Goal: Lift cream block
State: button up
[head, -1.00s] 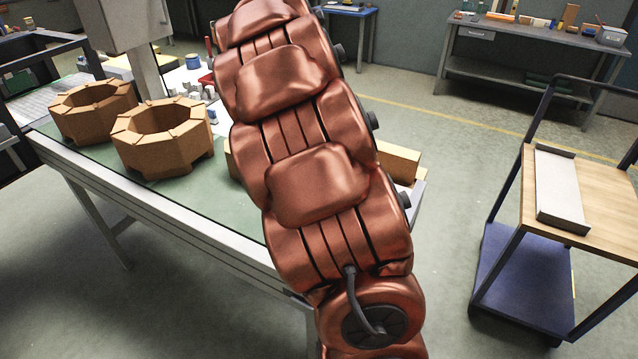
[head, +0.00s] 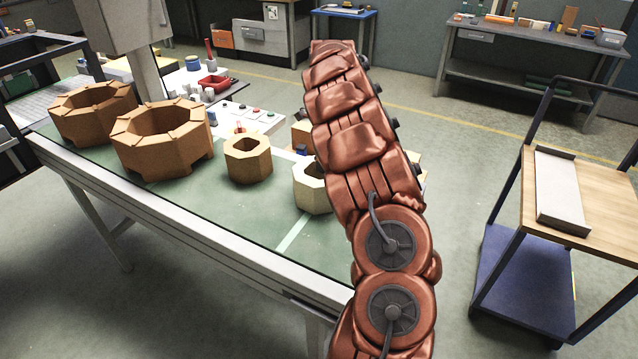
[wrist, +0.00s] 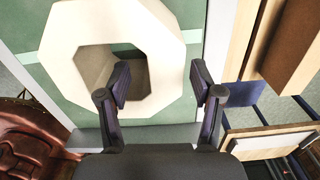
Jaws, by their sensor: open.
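The cream block (head: 312,187) is an eight-sided ring on the green-topped table (head: 215,205), partly hidden behind my arm in the head view. In the wrist view the cream block (wrist: 148,25) fills the upper left, its hole showing green tabletop. My gripper (wrist: 160,77) is open and empty. Its left finger overlaps the ring's hole and its right finger lies past the ring's right side, so one wall shows between them. I cannot tell how far the fingertips are above or beside that wall. My gripper is hidden in the head view.
A small tan ring (head: 248,158) stands left of the cream block, with larger tan rings (head: 160,140) farther left. A red tray (head: 214,84) sits behind. A wooden-topped cart (head: 600,230) stands at right, with open floor between.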

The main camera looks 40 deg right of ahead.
jog(key=shift+d+f+p, duration=0.2)
jog(key=shift+f+p, duration=0.3)
jog(key=shift+f, duration=0.65)
jog(key=shift+d+f+p, duration=0.15)
jog(key=shift+f+p, duration=0.35)
jog(key=shift+f, duration=0.6)
jog(key=shift+w+f, duration=0.1)
jog(key=shift+f, duration=0.65)
jog(key=shift+c, duration=0.3)
grip_shut()
